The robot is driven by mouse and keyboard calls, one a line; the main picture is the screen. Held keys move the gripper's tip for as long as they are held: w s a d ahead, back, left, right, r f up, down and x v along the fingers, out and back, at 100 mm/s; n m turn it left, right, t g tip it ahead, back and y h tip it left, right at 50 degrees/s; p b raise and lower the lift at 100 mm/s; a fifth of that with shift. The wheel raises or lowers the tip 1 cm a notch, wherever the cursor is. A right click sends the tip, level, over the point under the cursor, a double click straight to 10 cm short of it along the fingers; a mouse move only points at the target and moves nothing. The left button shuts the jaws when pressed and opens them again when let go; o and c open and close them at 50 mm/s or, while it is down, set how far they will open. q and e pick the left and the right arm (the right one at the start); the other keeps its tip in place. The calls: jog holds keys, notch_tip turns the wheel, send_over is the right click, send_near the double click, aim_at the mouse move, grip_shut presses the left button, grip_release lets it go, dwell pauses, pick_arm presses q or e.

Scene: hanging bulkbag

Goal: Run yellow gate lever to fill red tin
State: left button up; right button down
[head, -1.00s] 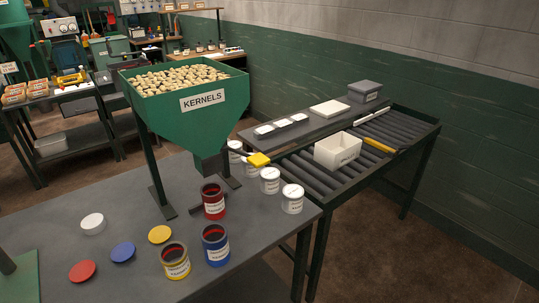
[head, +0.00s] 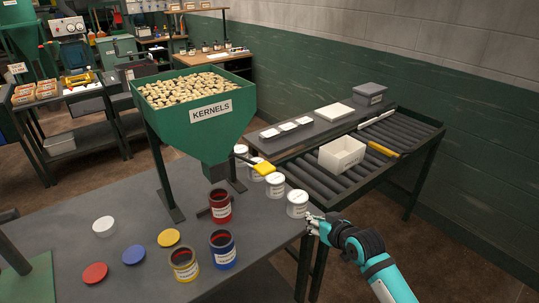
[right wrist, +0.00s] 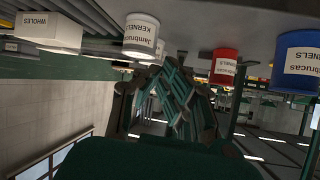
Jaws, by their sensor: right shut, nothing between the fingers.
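The yellow gate lever (head: 264,168) sticks out to the right from the outlet of the green KERNELS hopper (head: 205,130), which is heaped with pale kernels. The red tin (head: 220,207) stands open and upright on the grey table, just below the outlet; its inside looks dark. It also shows in the right wrist view (right wrist: 224,66). My right gripper (head: 314,222) is shut and empty at the table's right edge, beside a white lidded tin (head: 297,204), apart from lever and red tin. Its closed fingers (right wrist: 178,75) fill the middle of the right wrist view. My left gripper is out of view.
Open yellow (head: 184,264) and blue (head: 223,249) tins stand in front of the red one. Loose lids, including a red one (head: 95,273), lie to the left. White lidded tins line the right edge. A roller conveyor (head: 400,145) with a white bin (head: 342,153) stands beyond.

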jog(key=s+a+r+n+y, duration=0.1)
jog(key=a+r, duration=0.1)
jog(key=r, duration=0.6)
jog(key=s+a+r+n+y+p, duration=0.1)
jog(key=a+r, duration=0.1)
jog(key=r, duration=0.6)
jog(key=s+a+r+n+t+y, duration=0.1)
jog(key=a+r+y, duration=0.1)
jog(key=r, duration=0.6)
jog(key=shift+a+r+n, duration=0.15)
jog(key=shift+a+n, duration=0.25)
jog(key=shift+w, duration=0.1)
jog(key=p, duration=0.4)
send_over(269, 170)
notch_tip(269, 170, down, 2)
notch_tip(269, 170, down, 3)
jog(key=shift+f+p, duration=0.15)
jog(key=shift+p, duration=0.55)
jog(key=shift+d+f, duration=0.1)
jog(key=shift+f, duration=0.5)
